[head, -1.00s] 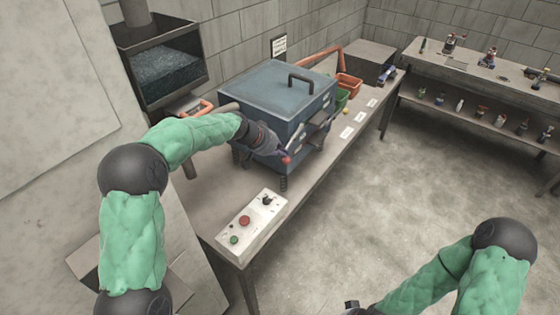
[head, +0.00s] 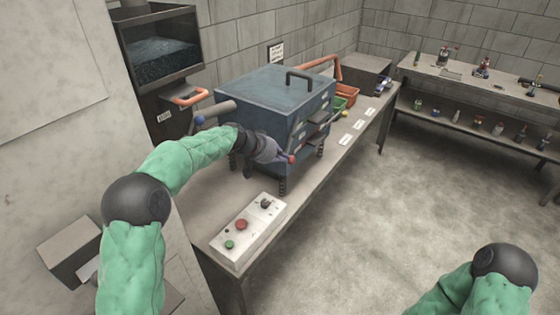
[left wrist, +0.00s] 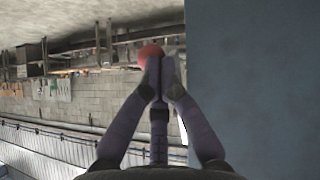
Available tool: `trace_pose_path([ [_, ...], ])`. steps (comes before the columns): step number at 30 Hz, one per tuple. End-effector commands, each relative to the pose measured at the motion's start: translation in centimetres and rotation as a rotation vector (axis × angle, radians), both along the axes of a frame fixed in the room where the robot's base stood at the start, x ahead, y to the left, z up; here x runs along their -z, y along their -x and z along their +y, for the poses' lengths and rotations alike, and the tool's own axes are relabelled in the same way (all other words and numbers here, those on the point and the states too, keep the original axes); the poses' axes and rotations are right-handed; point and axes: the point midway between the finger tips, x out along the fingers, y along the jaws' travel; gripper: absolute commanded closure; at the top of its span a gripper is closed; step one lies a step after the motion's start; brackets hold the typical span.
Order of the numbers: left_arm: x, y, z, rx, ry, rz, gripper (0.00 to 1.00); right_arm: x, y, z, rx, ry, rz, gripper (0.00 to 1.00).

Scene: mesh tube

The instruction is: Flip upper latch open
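A blue metal box (head: 262,97) with a black lid handle (head: 303,76) stands on the bench. A red ball knob (head: 291,160) shows at its near side, low on the front. My left gripper (head: 283,158) is beside the box, its tips at this knob. In the left wrist view my left gripper (left wrist: 160,64) has its fingertips close together, with the red knob (left wrist: 150,51) partly behind the left one. I cannot tell whether the fingers grip it. The box's side (left wrist: 255,90) fills the right of that view. The latch itself is not clear. My right gripper is out of view.
A white control box (head: 248,222) with red and green buttons sits on the bench's near end. The floor (head: 350,220) at right is clear.

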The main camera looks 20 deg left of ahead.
Motion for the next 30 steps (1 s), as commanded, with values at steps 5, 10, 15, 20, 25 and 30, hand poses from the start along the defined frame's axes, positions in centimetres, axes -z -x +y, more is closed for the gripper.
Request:
trace_pose_path([
  [5, 1.3, -0.7, -0.3, 0.001, -0.001, 0.002, 1.0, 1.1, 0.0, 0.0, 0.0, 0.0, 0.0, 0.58],
  [10, 1.8, -1.3, -0.5, 0.0, 0.0, 0.001, 1.0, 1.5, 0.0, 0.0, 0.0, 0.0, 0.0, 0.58],
  [15, 2.2, -1.8, -0.7, 0.0, 0.0, 0.001, 1.0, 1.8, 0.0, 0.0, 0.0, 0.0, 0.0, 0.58],
  [20, 2.3, -2.1, -0.8, 0.0, 0.0, 0.0, 1.0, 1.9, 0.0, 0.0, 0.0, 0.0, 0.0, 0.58],
  [25, 2.4, -2.2, -0.8, 0.0, 0.0, 0.001, 1.0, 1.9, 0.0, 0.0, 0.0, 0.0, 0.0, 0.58],
  [30, 2.4, -2.2, -0.8, 0.0, 0.0, 0.001, 1.0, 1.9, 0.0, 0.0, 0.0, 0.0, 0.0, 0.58],
])
